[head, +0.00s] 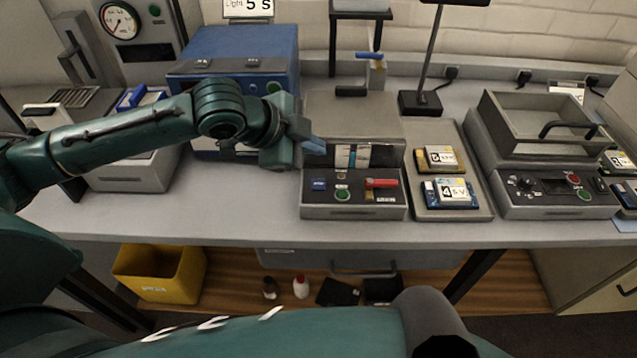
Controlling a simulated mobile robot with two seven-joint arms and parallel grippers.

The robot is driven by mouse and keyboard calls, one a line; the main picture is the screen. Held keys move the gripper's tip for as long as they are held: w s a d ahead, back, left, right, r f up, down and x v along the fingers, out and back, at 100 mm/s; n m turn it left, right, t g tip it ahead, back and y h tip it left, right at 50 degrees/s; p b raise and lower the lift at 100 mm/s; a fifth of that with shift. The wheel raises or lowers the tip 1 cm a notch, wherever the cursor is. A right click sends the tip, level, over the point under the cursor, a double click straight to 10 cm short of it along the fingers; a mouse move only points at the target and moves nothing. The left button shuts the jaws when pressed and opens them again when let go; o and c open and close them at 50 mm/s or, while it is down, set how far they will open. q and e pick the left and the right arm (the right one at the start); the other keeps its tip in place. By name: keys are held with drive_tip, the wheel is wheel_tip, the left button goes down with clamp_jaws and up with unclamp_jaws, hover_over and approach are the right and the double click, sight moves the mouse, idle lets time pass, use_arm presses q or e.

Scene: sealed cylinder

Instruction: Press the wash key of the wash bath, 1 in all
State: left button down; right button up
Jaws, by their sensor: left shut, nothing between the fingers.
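My left gripper (314,147) comes in from the left, shut and empty. Its fingertips are above and behind the front panel of the middle grey unit (352,213), apart from its keys as far as I can tell. That panel carries a blue key (319,184), a green button (342,195) and a red lever (382,183). A grey unit with a handled open basket (543,125) stands at the right, with red and green buttons in front. The labels are too small to read, so I cannot tell which unit is the wash bath. My right gripper is not in view.
A blue box (240,50) stands behind my left gripper. A tray (450,212) with two numbered plates lies between the middle and right units. A lamp stand (421,102) rises behind it. A yellow bin (160,274) is below the bench. The bench's front strip is clear.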

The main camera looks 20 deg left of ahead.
use_arm(q)
drive_tip(key=b, duration=0.4)
hover_over(313, 186)
wheel_tip(313, 186, down, 4)
drive_tip(key=shift+f, duration=0.15)
drive_tip(key=shift+f+b, duration=0.3)
drive_tip(key=shift+b, duration=0.05)
drive_tip(key=shift+f, duration=0.85)
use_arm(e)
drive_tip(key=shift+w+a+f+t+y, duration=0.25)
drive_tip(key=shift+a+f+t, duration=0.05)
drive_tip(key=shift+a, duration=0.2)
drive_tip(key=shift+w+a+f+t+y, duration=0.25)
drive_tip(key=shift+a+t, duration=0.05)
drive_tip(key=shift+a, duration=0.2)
use_arm(q)
drive_tip(key=shift+f, duration=0.15)
drive_tip(key=shift+f, duration=0.3)
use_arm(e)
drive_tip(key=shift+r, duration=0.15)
use_arm(q)
drive_tip(key=shift+f, duration=0.4)
drive_tip(key=shift+r+p, duration=0.85)
drive_tip(key=shift+p, duration=0.25)
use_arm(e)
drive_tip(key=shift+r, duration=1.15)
